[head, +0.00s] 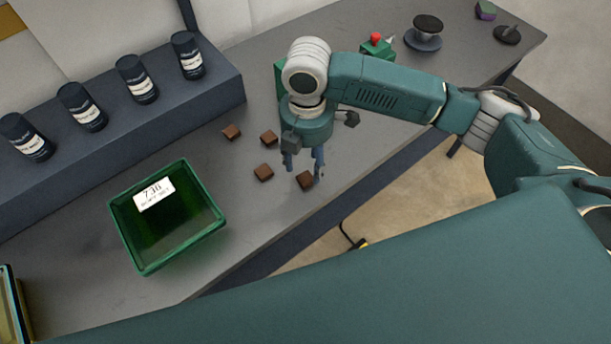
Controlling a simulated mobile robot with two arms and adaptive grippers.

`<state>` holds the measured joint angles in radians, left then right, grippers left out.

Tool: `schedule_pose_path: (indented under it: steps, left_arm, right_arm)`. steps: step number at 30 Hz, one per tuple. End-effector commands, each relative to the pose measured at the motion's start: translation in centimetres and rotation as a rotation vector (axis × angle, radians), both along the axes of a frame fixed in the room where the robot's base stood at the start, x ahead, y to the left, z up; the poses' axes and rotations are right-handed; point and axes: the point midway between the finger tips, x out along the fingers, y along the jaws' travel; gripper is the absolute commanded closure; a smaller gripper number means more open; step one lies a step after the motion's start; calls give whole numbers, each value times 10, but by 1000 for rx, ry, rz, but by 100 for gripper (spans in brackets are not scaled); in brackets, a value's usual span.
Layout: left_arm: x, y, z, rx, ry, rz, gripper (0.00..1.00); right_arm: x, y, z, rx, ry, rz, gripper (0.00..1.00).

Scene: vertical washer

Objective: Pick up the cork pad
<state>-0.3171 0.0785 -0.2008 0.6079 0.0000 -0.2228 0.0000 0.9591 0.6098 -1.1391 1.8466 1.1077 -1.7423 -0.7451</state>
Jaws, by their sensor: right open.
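Several small brown blocks lie on the grey bench. They look like the cork pads, but I cannot tell which one the task means. The gripper points down and is open, with the fingers apart. I cannot tell whether it touches the block. Another brown block (263,173) lies just left of the fingers. Two more, a near one (268,137) and a farther-left one (231,132), lie behind. My left gripper is not in view.
A green tray (216,222) with a white label stands on the bench at left. Several dark bottles (135,80) stand on a raised dark shelf (224,92) behind. A red-topped green object (376,44) and a dark round stand (424,38) are at the back right.

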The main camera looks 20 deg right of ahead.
Motion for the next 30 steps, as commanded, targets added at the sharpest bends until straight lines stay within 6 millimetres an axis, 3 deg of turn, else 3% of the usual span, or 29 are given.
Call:
schedule_pose_path:
  steps: [11,19,24,30]
  left_arm:
    - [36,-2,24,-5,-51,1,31]
    - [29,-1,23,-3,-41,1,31]
    - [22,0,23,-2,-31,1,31]
    - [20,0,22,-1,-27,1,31]
  right_arm:
    - [-2,-2,-47,-1,2,-1,50]
    - [-1,-1,-53,-1,-1,0,50]
    - [-1,-1,-52,-1,-1,0,75]
    - [-1,-1,-52,-1,-1,0,76]
